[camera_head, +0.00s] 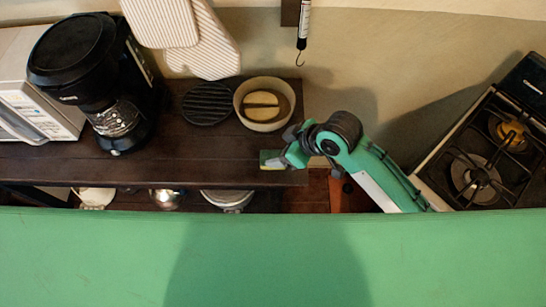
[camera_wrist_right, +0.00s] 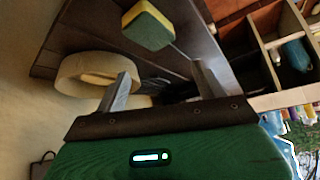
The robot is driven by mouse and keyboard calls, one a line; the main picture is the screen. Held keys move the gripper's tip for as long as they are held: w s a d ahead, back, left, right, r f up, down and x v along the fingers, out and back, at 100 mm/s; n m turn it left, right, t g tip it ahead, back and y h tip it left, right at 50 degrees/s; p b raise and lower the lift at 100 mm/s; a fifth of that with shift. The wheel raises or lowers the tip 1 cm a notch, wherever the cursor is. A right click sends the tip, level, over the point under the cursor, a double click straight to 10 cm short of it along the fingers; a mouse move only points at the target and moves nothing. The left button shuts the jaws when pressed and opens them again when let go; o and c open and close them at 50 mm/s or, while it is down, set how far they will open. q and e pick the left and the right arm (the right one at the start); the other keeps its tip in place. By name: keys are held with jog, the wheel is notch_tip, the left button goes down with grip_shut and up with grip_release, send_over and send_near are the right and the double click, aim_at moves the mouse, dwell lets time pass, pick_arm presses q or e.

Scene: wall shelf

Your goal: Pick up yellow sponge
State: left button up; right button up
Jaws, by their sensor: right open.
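The sponge (camera_head: 268,158), yellow with a green layer, lies on the dark wooden shelf near its front right edge. In the right wrist view the sponge (camera_wrist_right: 148,27) shows its green face and yellow side, ahead of the fingertips and apart from them. My right gripper (camera_head: 284,156) comes in from the right, close beside the sponge in the head view. In the right wrist view this gripper (camera_wrist_right: 161,70) has its two fingers spread with nothing between them. My left gripper is not in view.
A cream bowl (camera_head: 264,124) stands behind the sponge, with a dark round trivet (camera_head: 208,103) to its left. A black coffee maker (camera_head: 75,60) and a microwave (camera_head: 15,95) stand farther left. Dishes sit below the shelf. A stove (camera_head: 478,170) is at the right.

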jog(key=shift+w+d+r+n+g+h, duration=0.95)
jog(key=shift+d+r+n+g, duration=0.5)
jog(key=shift+r+n, duration=1.35)
jog(key=p, duration=0.2)
send_over(276, 156)
jog(key=d, duration=0.1)
jog(key=f, duration=0.8)
jog(key=shift+s, duration=0.3)
jog(key=shift+f+p, duration=0.55)
jog(key=x, duration=0.1)
jog(key=p+x, duration=0.1)
jog(key=x, duration=0.1)
jog(key=shift+d+f, duration=0.2)
jog(key=shift+f, duration=0.1)
jog(key=shift+a+f, duration=0.2)
jog(key=shift+f, duration=0.35)
jog(key=c, duration=1.1)
